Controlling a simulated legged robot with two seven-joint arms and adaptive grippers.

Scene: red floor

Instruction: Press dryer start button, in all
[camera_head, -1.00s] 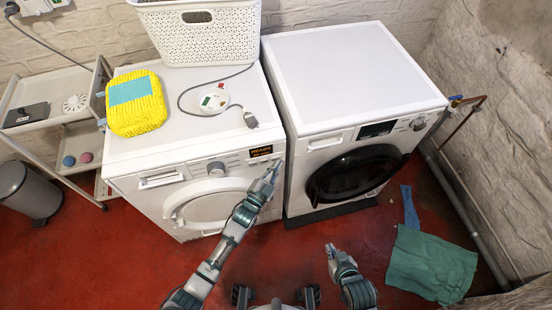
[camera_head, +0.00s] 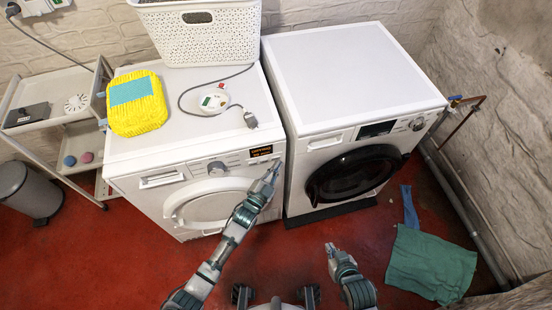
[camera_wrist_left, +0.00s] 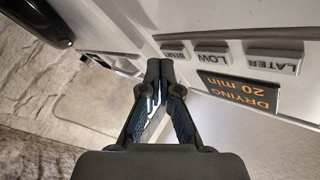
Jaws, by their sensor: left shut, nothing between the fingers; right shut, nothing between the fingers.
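The dryer (camera_head: 140,200) is the white machine on the left, with a white round door. Its small display (camera_head: 261,151) is lit with orange text. In the left wrist view the display (camera_wrist_left: 238,92) reads "DRYING 20 min", upside down. A row of buttons runs beside it: "LATER" (camera_wrist_left: 275,62), "LOW" (camera_wrist_left: 211,58) and a third one (camera_wrist_left: 173,51) whose label is hard to read. My left gripper (camera_head: 274,168) is shut and empty at the panel's right end, its tips close to the third button; contact cannot be told. My right gripper (camera_head: 330,248) is shut and empty above the floor.
A second white machine (camera_head: 350,80) with a black door stands to the right. A green cloth (camera_head: 430,262) lies on the red floor.

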